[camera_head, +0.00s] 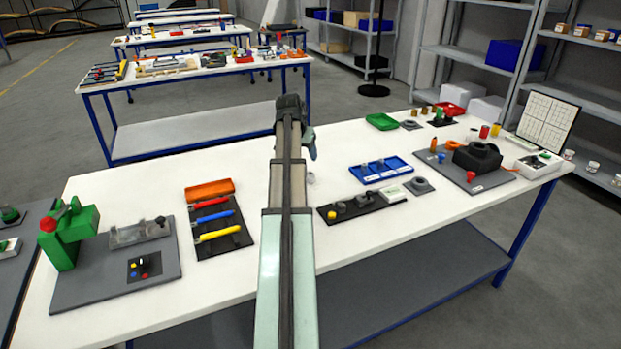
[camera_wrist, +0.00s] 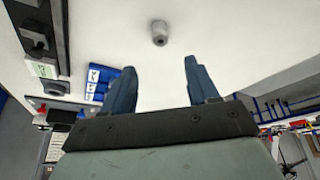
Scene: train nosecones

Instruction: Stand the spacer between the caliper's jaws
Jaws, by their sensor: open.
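A small grey cylinder, which looks like the spacer (camera_wrist: 159,33), stands alone on the white table in the wrist view, beyond my fingertips. In the head view this spacer (camera_head: 311,179) is just right of my arm. My gripper (camera_wrist: 160,65) is open and empty, with its two blue fingers apart and the spacer ahead of the gap, not between them. In the head view only part of my gripper (camera_head: 309,142) shows. A long black base with a yellow knob and grey blocks, probably the caliper (camera_head: 347,209), lies right of the spacer; its jaws are too small to make out.
A blue tray (camera_head: 384,169) with labelled compartments lies behind the black base. A grey ring block (camera_head: 419,186) is beside it. A tool board (camera_head: 221,229) and green press (camera_head: 68,234) stand left. The white table around the spacer is clear.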

